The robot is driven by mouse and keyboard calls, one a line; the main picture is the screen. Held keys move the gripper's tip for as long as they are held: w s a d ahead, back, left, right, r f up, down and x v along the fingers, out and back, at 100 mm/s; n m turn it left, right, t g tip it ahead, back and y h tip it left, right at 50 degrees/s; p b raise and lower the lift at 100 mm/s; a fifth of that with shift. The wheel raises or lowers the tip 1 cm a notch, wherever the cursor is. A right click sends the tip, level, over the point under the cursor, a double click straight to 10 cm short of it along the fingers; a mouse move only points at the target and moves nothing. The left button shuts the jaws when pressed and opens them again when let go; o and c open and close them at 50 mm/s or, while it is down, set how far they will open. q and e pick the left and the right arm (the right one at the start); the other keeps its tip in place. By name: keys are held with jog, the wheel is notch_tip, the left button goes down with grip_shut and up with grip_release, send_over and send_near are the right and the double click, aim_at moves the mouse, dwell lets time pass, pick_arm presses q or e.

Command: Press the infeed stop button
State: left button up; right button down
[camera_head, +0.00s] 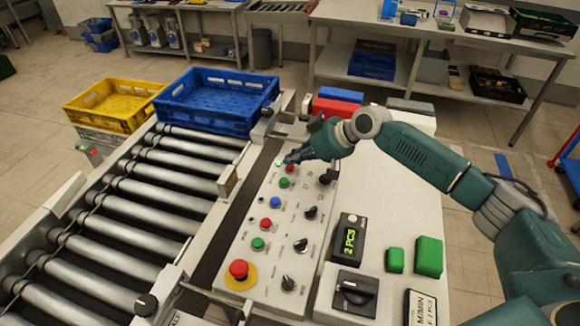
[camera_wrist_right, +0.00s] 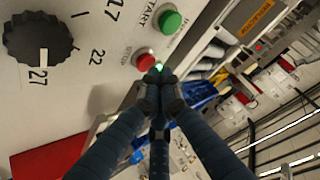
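On the sloped control panel (camera_head: 228,282), a red button (camera_head: 290,169) sits at the upper end above a green button (camera_head: 284,183). In the right wrist view the red button (camera_wrist_right: 145,62) is beside the green button (camera_wrist_right: 170,20), which is marked START. My right gripper (camera_head: 288,160) points at the panel's far end. In the wrist view its fingertips (camera_wrist_right: 158,80) are together, empty, right beside the red button; I cannot tell whether they touch it. A small lit green lamp (camera_wrist_right: 158,67) shows at the tips. I cannot read any infeed label. My left gripper is not visible.
Other red and green buttons, black knobs (camera_head: 301,245) and an emergency stop (camera_head: 239,268) are on the panel. A roller conveyor (camera_head: 150,205) lies left, with a blue crate (camera_head: 215,118) and a yellow crate (camera_head: 110,125). A counter display (camera_head: 349,240) and green blocks (camera_head: 428,257) stand right.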

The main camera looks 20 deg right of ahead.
aim_at(293, 168)
jog(key=shift+f, duration=0.55)
dwell(0.9)
jog(key=shift+r, duration=0.1)
jog(key=shift+r+p, duration=0.6)
jog(key=shift+r, duration=0.2)
notch_tip(293, 168, up, 5)
jog(key=p, duration=0.4)
dwell(0.7)
